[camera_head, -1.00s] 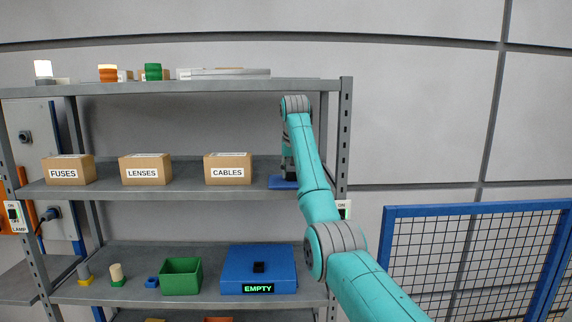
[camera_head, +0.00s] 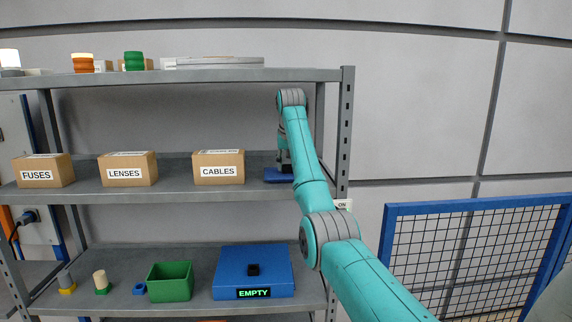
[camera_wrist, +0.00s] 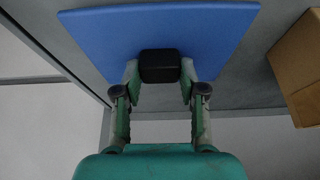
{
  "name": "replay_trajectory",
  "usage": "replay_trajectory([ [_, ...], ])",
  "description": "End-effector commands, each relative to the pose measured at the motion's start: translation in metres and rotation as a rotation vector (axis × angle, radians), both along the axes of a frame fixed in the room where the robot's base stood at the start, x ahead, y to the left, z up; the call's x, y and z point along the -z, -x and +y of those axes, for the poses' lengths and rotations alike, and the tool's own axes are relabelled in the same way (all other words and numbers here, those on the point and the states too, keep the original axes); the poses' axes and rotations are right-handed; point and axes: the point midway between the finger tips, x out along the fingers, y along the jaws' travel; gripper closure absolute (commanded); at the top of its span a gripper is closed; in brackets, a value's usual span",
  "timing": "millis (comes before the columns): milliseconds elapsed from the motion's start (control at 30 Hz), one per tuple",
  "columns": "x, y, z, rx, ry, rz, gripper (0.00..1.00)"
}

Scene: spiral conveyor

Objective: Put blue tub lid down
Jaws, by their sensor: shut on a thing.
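The blue tub lid (camera_head: 276,174) is at the right end of the middle shelf, right of the CABLES box. In the wrist view it is a flat blue plate (camera_wrist: 205,30) with a black knob (camera_wrist: 160,66). My gripper (camera_wrist: 160,75) is shut on that knob, one finger on each side. In the head view my gripper (camera_head: 285,165) is mostly hidden behind my arm. The lid looks level and at the shelf surface; I cannot tell whether it touches. A blue tub (camera_head: 253,272) with a black knob on top and a lit EMPTY sign stands on the lower shelf.
Cartons marked CABLES (camera_head: 219,167), LENSES (camera_head: 127,169) and FUSES (camera_head: 43,171) stand on the middle shelf (camera_head: 150,199). A green bin (camera_head: 170,282) is left of the blue tub. A right shelf post (camera_head: 347,120) is close to my arm. A blue mesh fence (camera_head: 470,250) stands at right.

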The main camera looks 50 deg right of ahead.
Motion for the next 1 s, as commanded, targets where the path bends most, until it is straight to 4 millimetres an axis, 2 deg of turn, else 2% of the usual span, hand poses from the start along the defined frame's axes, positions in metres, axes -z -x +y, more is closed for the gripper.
replay_trajectory([
  [167,0.002,-0.001,0.001,-0.001,0.000,0.000,1.00],
  [200,0.002,-0.001,0.001,-0.001,0.000,0.000,0.54],
  [300,0.002,-0.001,0.001,-0.001,0.000,0.000,0.34],
  [700,-0.001,-0.001,0.001,-0.001,0.000,0.000,0.34],
  [900,-0.013,-0.005,0.009,-0.005,0.002,-0.001,0.34],
  [1000,-0.011,-0.006,0.012,-0.006,0.000,0.000,0.34],
])
